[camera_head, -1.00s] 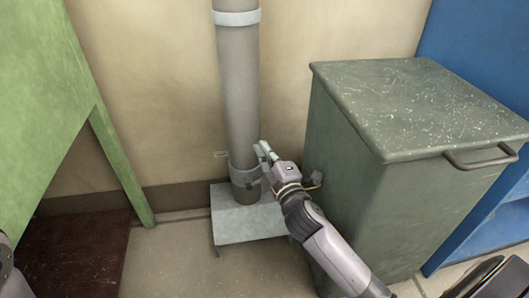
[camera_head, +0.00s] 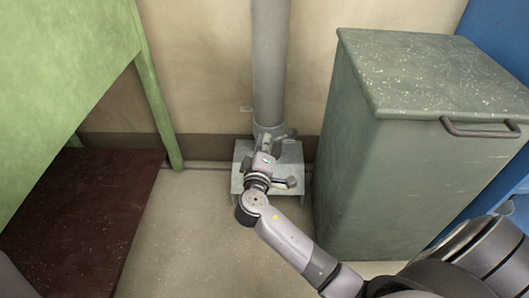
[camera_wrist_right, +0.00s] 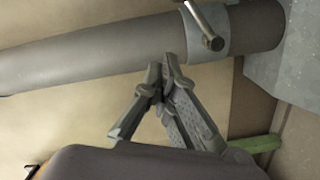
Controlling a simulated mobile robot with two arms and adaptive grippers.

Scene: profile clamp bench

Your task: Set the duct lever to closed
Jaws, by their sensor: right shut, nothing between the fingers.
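The duct (camera_head: 270,65) is a grey vertical pipe that runs down the wall to a grey collar near the floor. The lever (camera_wrist_right: 205,24) is a thin metal rod with a rounded end, lying across the collar (camera_wrist_right: 232,30) in the right wrist view. My right gripper (camera_head: 265,145) is in front of the duct's base and hides part of the collar. In the right wrist view my right gripper (camera_wrist_right: 164,72) is shut and empty, its tips apart from the lever's rounded end in the picture. I cannot tell the lever's setting. My left gripper is not in view.
A grey metal plinth (camera_head: 289,166) stands under the duct. A green bin (camera_head: 345,190) with a handle stands close on the right. A green panel (camera_head: 65,55) with a leg and a dark brown board (camera_head: 75,225) are on the left. Bare floor (camera_head: 185,230) lies between.

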